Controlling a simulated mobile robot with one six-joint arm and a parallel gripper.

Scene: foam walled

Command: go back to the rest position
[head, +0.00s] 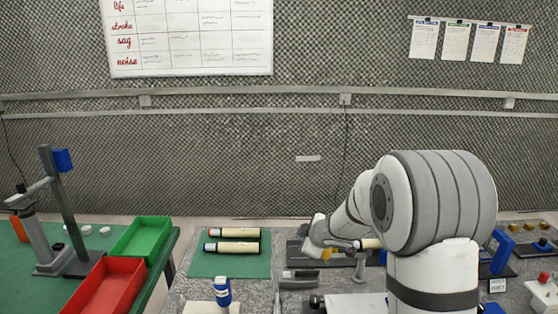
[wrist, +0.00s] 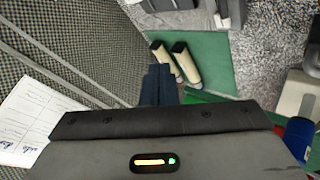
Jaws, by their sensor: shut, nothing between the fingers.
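My gripper (wrist: 158,82) shows in the wrist view with its two dark fingers together and nothing between them. In the head view my arm reaches left over the bench, and its white wrist end is at mid-picture; the fingertips cannot be made out there. Two cream cylinders with dark ends (head: 232,247) lie side by side on a green mat (head: 210,268), left of my wrist. In the wrist view the cylinders (wrist: 186,64) appear just beyond the fingertips, apart from them as far as I can see.
A red tray (head: 108,285) and a green tray (head: 142,237) stand on the left table beside a grey post. A patterned foam wall closes the back.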

